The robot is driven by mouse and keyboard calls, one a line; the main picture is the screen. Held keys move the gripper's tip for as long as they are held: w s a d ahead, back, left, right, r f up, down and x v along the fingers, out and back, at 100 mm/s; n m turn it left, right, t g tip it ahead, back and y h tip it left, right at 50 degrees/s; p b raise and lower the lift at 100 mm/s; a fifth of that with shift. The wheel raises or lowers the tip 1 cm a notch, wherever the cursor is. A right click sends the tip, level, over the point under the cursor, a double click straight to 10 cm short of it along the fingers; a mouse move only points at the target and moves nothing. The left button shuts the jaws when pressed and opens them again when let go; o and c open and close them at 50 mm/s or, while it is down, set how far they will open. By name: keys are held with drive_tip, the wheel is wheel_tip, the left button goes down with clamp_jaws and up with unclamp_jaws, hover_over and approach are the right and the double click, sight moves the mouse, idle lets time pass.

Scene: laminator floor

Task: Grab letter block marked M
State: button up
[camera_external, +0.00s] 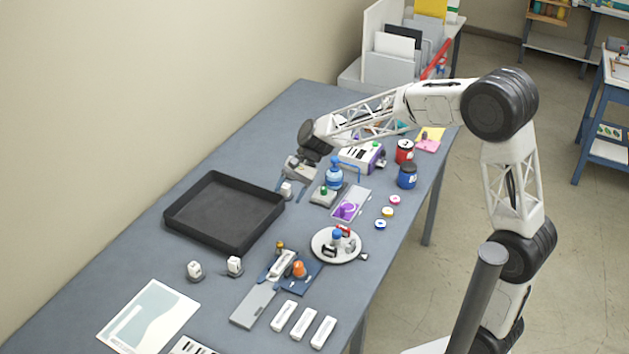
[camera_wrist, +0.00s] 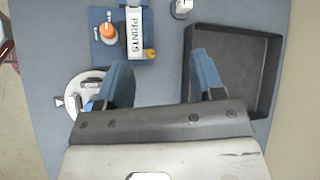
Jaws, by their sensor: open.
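Several small white blocks with dark bases are in the external view. One block (camera_external: 286,190) is at my gripper, right of the black tray, and two more, a left block (camera_external: 195,270) and a right block (camera_external: 235,265), stand in front of the tray. Their letters are too small to read, so I cannot tell which is M. My gripper (camera_external: 293,185) is open, pointing down above the table. In the wrist view the blue fingers of my gripper (camera_wrist: 160,82) are spread with only bare table between the tips. One white block (camera_wrist: 181,7) shows at the top edge there; the block at my gripper is hidden.
The black tray (camera_external: 178,214) is left of my gripper. A label reading PRINTS (camera_wrist: 135,32) is nearby.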

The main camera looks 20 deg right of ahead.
drive_tip(key=w+a+f+m+g+y, duration=0.1)
drive_tip(key=a+f, duration=0.2)
drive_tip(key=a, duration=0.5)
drive_tip(key=w+a+f+m+g+y, duration=0.1)
drive_tip(key=a+f, duration=0.3)
drive_tip(key=a, duration=0.5)
drive_tip(key=m+g+y, duration=0.1)
drive_tip(key=m+g, duration=0.1)
hover_over(195, 271)
drive_tip(key=w+d, duration=0.2)
drive_tip(key=w, duration=0.2)
wheel_tip(195, 271, down, 6)
drive_tip(key=shift+s+f, duration=0.2)
drive_tip(key=shift+f, duration=0.05)
drive_tip(key=shift+f, duration=1.75)
drive_tip(key=shift+f, duration=0.15)
